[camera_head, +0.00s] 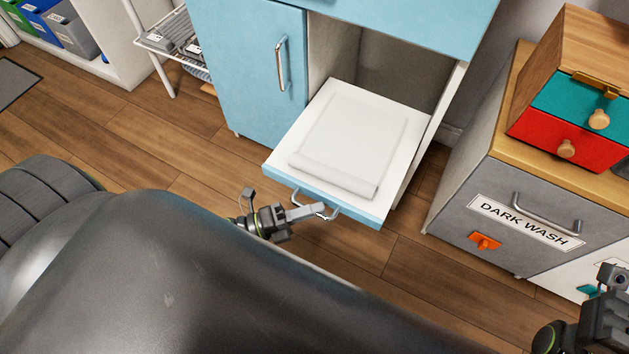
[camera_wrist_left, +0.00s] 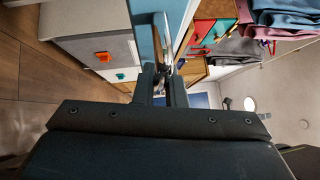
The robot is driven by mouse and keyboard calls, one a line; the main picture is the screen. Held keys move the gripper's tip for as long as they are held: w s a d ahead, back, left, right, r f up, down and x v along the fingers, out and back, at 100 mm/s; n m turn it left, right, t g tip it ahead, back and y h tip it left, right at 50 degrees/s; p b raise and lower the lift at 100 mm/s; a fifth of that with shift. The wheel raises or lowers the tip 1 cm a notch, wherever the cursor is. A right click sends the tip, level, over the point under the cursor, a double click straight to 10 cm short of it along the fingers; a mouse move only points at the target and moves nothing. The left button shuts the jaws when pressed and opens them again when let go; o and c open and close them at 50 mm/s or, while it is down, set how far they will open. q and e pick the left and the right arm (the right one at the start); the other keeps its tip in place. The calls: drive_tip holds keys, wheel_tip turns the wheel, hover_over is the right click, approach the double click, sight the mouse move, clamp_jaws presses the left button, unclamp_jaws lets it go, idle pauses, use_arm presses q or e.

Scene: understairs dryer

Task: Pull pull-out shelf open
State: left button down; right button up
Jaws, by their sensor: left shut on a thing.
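The pull-out shelf (camera_head: 385,190) is a white board with a blue front edge, standing well out of the blue cabinet (camera_head: 244,70). A white raised pad with a rolled front edge lies on it. A metal bar handle (camera_head: 333,215) is on the shelf's front. My left gripper (camera_head: 317,211) is shut on this handle. In the left wrist view the fingers (camera_wrist_left: 165,84) close around the handle beside the blue shelf front (camera_wrist_left: 144,22); the exact contact is partly hidden. My right gripper (camera_head: 606,290) is at the lower right corner, partly cut off, away from the shelf.
A grey DARK WASH unit (camera_head: 490,215) stands to the right, with teal and red drawers (camera_head: 560,145) on top. A wire rack (camera_head: 170,45) and colored bins (camera_head: 70,35) are at upper left. Wooden floor (camera_head: 400,275) is clear between shelf and grey unit.

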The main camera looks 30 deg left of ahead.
use_arm(q)
drive_tip(key=c, duration=1.5)
unclamp_jaws()
drive_tip(key=p+v, duration=0.1)
drive_tip(key=v, duration=1.6)
drive_tip(key=shift+a, duration=0.2)
